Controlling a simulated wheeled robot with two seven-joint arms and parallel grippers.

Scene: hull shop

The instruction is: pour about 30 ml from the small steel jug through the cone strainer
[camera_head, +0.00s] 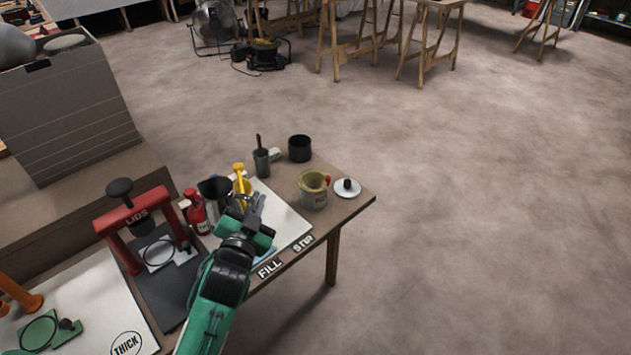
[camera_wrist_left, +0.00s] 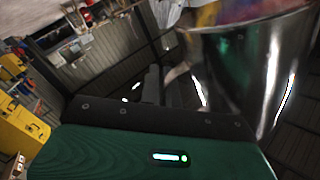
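The small steel jug (camera_head: 213,188) shows dark-mouthed beside my left gripper in the head view. In the left wrist view the shiny jug (camera_wrist_left: 245,75) fills the right side, close against the fingers. My left gripper (camera_head: 254,202) appears shut at the jug's handle side; the grip itself is partly hidden. In the left wrist view its dark fingers (camera_wrist_left: 164,86) are close together. A tan pot (camera_head: 313,194) with a yellowish rim and a red piece stands near the table's right end; I cannot tell whether the cone strainer is in it. My right gripper is not in view.
A red bottle (camera_head: 197,213) and a yellow-topped item (camera_head: 239,176) stand close to the jug. A black cup (camera_head: 300,148), a grey holder (camera_head: 262,162) and a white dish (camera_head: 347,188) stand towards the far and right edges. A red press (camera_head: 135,222) is at left.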

